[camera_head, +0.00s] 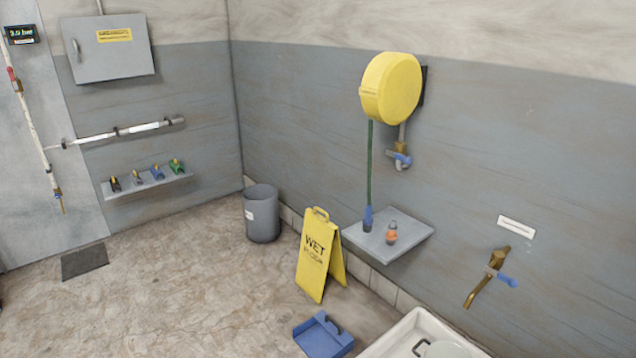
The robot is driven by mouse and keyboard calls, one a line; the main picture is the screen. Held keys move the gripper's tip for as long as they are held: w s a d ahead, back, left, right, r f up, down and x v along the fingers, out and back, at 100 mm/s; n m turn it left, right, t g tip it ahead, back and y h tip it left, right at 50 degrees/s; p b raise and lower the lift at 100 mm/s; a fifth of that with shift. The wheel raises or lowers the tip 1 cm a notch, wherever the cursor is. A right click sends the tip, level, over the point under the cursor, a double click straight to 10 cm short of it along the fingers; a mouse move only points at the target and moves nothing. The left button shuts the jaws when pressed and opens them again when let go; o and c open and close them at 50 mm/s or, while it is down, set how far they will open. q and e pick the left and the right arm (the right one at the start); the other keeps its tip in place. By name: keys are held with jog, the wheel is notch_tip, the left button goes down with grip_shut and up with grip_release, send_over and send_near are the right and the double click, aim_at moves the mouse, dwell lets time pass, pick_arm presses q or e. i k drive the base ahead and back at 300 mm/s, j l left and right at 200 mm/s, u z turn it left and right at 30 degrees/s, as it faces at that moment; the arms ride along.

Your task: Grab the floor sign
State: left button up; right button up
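Neither of my grippers shows in the head view, so nothing of mine is seen touching the sign.
A blue dustpan (318,338) lies in front, beside a white sink (398,343).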

aim_at(320, 253)
jog(key=i+j+u, duration=0.4)
jog(key=i, duration=0.4)
jog(key=i+u, duration=0.4)
jog(key=i, duration=0.35)
jog(key=i+z, duration=0.25)
jog(key=i, duration=0.2)
jog(key=i+j+z, duration=0.25)
jog(key=i, duration=0.2)
jog(key=i+j+z, duration=0.25)
jog(key=i, duration=0.2)
jog(key=i+j+z, duration=0.3)
jog(key=i, duration=0.15)
